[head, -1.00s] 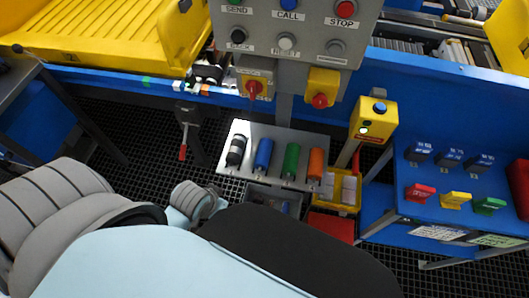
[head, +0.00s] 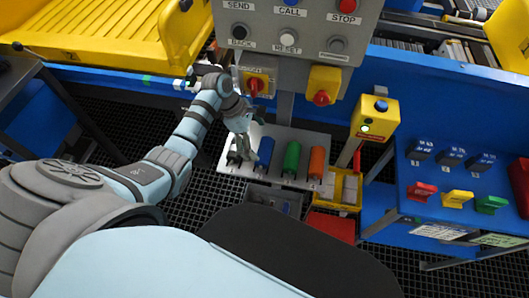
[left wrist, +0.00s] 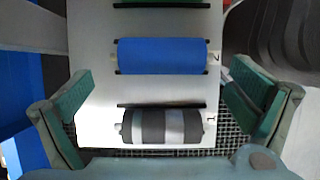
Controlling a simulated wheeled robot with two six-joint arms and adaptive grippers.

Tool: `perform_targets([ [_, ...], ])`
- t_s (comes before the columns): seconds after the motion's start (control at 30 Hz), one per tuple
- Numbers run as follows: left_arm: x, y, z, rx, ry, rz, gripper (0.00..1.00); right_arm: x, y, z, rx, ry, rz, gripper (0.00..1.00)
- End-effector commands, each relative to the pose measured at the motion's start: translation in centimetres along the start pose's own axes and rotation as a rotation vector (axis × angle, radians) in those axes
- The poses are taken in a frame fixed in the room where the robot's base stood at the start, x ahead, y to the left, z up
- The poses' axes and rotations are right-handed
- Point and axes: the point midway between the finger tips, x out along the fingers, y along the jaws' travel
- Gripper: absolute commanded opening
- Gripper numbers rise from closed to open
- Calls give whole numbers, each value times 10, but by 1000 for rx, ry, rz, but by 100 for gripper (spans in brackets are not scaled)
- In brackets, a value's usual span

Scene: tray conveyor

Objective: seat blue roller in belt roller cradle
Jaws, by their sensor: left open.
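The blue roller (head: 264,151) lies on a light grey rack plate (head: 304,158), between a black-and-grey roller and a green roller (head: 291,157). In the left wrist view the blue roller (left wrist: 162,56) lies across the plate by the mark 2, with dark strips along its sides. My left gripper (head: 243,154) is over the rack's left end. In the left wrist view its green-padded fingers (left wrist: 160,112) are spread wide and empty, on either side of the black-and-grey roller (left wrist: 166,127), nearer to it than to the blue one. I cannot make out the belt roller cradle. My right gripper is out of view.
An orange roller (head: 316,161) lies at the rack's right end. A control panel (head: 290,45) and red-and-yellow switches (head: 322,85) stand close above the rack. A yellow post box (head: 375,118) and a blue table (head: 440,180) stand right. A yellow tray (head: 95,40) is upper left.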

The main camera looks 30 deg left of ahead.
Motion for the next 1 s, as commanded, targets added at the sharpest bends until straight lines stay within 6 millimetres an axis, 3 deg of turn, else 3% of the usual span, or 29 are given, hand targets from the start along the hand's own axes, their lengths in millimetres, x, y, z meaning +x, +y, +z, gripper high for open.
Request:
perform_targets([
  [0.2,43,-3,2,2,0,-1,100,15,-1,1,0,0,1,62],
  [0.4,44,-3,2,4,2,1,100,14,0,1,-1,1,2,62],
  [0.77,44,-3,2,4,2,0,44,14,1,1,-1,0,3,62],
  [1.0,43,-3,3,5,2,1,41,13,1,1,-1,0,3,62],
])
